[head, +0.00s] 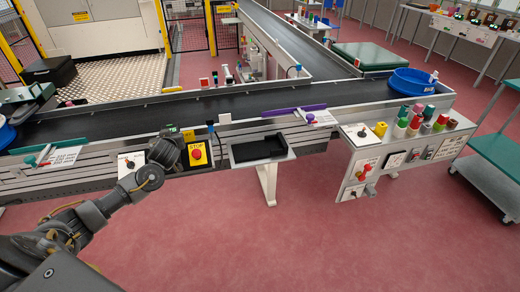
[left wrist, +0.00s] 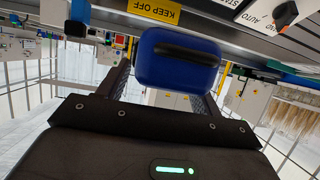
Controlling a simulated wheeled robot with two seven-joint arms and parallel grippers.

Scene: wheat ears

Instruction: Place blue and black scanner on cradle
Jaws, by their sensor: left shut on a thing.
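The blue and black scanner (left wrist: 178,58) shows large in the left wrist view, between the two dark fingers of my left gripper (left wrist: 160,85). The gripper is shut on it. In the head view my left gripper (head: 183,136) is at the front edge of the conveyor, beside the yellow stop box, and its fingers are hard to make out. A small blue and black shape shows just right of it; I cannot tell if this is the scanner. A black tray (head: 258,149) in a grey frame, which looks like the cradle, sits further right. My right gripper is out of view.
The yellow stop box (head: 196,153) with a red button is close to my left wrist. The black conveyor (head: 130,120) runs behind. A panel (head: 404,145) with several coloured buttons stands to the right. The red floor in front is clear.

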